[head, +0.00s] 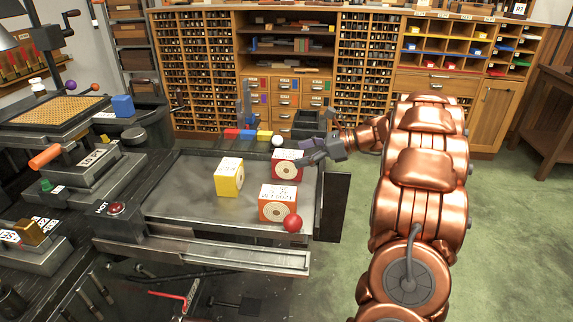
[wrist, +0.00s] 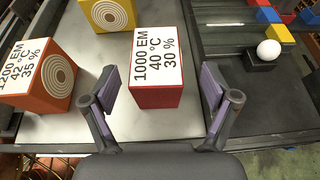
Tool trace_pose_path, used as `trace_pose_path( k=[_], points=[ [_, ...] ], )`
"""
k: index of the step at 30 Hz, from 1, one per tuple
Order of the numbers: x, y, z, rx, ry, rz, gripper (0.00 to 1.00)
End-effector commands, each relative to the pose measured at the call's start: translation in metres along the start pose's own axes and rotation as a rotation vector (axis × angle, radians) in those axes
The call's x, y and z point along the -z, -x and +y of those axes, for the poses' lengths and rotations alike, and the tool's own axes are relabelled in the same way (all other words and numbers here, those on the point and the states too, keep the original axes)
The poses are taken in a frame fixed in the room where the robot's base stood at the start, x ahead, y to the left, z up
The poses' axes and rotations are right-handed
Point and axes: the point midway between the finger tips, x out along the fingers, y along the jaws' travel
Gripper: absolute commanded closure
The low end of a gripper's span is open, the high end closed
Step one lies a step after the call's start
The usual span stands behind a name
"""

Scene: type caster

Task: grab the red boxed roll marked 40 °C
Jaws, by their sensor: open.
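The red boxed roll (head: 286,170) stands on the grey metal tray top. In the wrist view its white label reads 1000 EM, 40 °C, 30 %, above a red front face (wrist: 155,98). My gripper (head: 306,155) is open and empty at the right side of this box in the head view. In the wrist view the purple-padded fingers of my gripper (wrist: 160,88) lie to the left and right of the red box, with gaps on both sides. Whether the fingers reach down beside it I cannot tell.
An orange box (wrist: 45,98) marked 1200 EM, 42 °C, 35 % stands left of the red one. A yellow box (head: 229,180) is also near. A red ball (head: 292,223) is by the orange box. A white ball (wrist: 268,50) sits on a black block.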

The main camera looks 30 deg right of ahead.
Motion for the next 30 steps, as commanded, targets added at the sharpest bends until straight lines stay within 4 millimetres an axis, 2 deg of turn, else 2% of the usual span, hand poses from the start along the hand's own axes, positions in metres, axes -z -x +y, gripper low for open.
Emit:
trace_pose_path(
  k=[10, 20, 30],
  points=[
    [0.005, -0.04, 0.005, -0.004, -0.002, 0.003, 0.14],
    [0.005, -0.047, 0.004, -0.004, 0.0, 0.002, 0.14],
    [0.004, -0.047, 0.005, -0.004, 0.0, 0.002, 0.47]
  ],
)
